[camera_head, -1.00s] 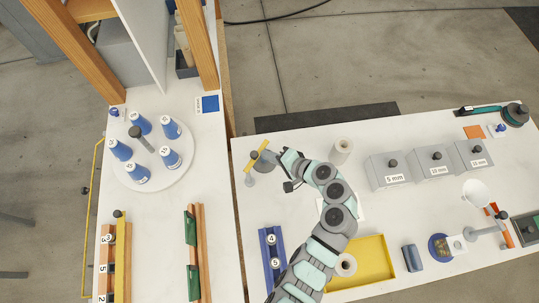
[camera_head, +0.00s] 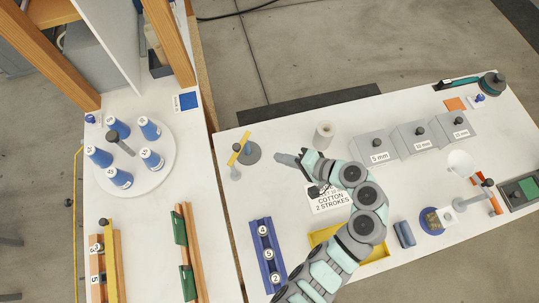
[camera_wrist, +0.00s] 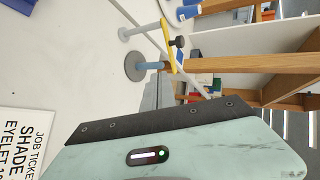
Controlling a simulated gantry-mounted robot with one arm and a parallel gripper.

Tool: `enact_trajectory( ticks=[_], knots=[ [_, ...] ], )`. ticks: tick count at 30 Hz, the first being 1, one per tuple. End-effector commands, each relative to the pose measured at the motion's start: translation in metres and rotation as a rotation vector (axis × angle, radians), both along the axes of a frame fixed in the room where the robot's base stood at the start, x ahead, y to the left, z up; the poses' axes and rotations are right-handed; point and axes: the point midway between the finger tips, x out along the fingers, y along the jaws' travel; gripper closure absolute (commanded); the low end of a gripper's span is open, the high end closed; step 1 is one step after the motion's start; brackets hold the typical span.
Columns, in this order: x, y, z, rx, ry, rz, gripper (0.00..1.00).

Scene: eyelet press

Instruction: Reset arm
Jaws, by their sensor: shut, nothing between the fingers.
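My gripper (camera_head: 283,159) is shut and empty in the head view, above the table and pointing left. It is right of a small press-like stand (camera_head: 249,153) with a grey round base and a yellow bar, apart from it. The stand also shows in the wrist view (camera_wrist: 136,66). A job ticket card (camera_head: 330,204) lies on the table below my wrist, partly covered by my arm; it reads "COTTON 2 STROKES". In the wrist view the card (camera_wrist: 25,143) is at lower left.
A white roll (camera_head: 323,135) stands behind my wrist. Grey boxes (camera_head: 378,147) with size labels stand to the right. A yellow tray (camera_head: 375,254) is partly under my arm. A blue rack (camera_head: 256,240) is at front left.

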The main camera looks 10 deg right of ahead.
Motion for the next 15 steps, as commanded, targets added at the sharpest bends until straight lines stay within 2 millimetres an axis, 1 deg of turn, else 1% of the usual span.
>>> enact_trajectory(
  ticks=[1, 5, 12, 15],
  knots=[
    [-0.0025, -0.0065, 0.0032, -0.002, 0.000, -0.004, 1.00],
    [-0.0075, -0.0127, 0.0082, -0.001, 0.001, -0.001, 1.00],
    [-0.0090, -0.0140, 0.0096, -0.001, 0.002, 0.000, 1.00],
    [-0.0054, -0.0144, 0.0091, -0.003, -0.002, -0.012, 1.00]
  ],
)
